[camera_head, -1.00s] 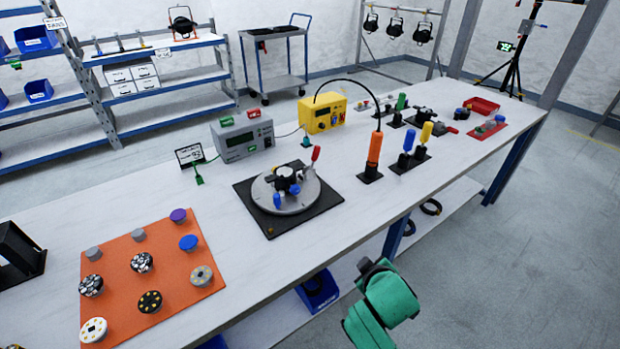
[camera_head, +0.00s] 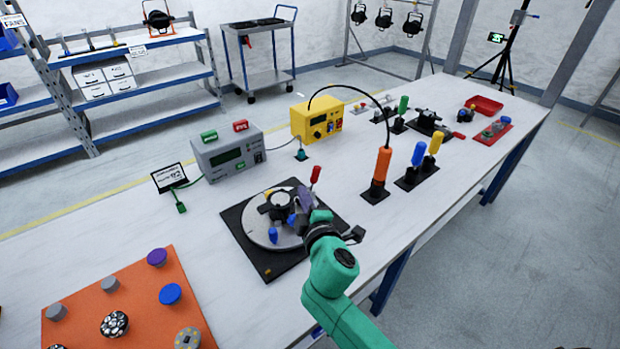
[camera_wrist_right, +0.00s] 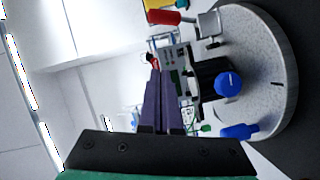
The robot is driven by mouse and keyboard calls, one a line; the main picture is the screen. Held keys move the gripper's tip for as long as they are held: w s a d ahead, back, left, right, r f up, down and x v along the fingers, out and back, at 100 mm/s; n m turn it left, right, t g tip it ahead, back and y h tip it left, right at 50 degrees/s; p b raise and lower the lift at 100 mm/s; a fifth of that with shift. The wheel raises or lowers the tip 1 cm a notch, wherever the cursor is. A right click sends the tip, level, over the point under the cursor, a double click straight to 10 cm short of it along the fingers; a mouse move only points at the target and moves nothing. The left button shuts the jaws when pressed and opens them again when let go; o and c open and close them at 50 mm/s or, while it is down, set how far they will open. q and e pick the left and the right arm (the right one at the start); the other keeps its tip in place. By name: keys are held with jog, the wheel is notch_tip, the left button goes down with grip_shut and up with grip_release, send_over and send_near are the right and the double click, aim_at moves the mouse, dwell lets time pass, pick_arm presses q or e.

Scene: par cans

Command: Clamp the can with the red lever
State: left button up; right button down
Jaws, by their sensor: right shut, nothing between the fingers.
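A black can (camera_head: 275,213) sits in a fixture on the round grey plate (camera_head: 258,228), which rests on a black square base (camera_head: 262,262). The red lever (camera_head: 315,174) stands up at the plate's far right side. In the wrist view the red lever (camera_wrist_right: 163,17) is at the top and the black can (camera_wrist_right: 208,78), with a blue knob (camera_wrist_right: 228,84), is right of the fingers. My right gripper (camera_head: 304,194) is shut and empty, its purple fingers beside the can and just short of the lever. It partly hides the fixture. My left gripper is not in view.
A grey meter (camera_head: 230,157) and a yellow box (camera_head: 317,121) stand behind the plate. An orange-handled tool (camera_head: 382,166) stands upright to the right, with blue (camera_head: 417,154) and yellow (camera_head: 434,143) handles beyond. An orange mat (camera_head: 75,312) with round pieces lies at the front left.

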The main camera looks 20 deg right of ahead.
aim_at(313, 178)
jog(key=w+d, duration=0.1)
jog(key=w, duration=0.1)
jog(key=w+d+f, duration=0.1)
jog(key=w, duration=0.1)
jog(key=w+d, duration=0.1)
jog(key=w, duration=0.2)
jog(key=shift+w+d+f+p, duration=0.1)
jog(key=shift+f+p, duration=0.2)
jog(key=shift+f, duration=0.1)
jog(key=shift+d, duration=0.35)
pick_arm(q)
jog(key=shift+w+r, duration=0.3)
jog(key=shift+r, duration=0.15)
pick_arm(e)
jog(key=shift+a+f, duration=0.1)
pick_arm(q)
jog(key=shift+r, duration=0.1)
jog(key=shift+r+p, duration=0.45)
jog(key=shift+p, duration=0.1)
pick_arm(e)
jog(key=shift+d+m, duration=0.2)
jog(key=shift+m, duration=0.1)
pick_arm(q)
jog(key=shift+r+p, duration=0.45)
pick_arm(e)
jog(key=shift+w+d+r, duration=0.1)
jog(key=shift+d+r, duration=0.05)
jog(key=shift+r, duration=0.05)
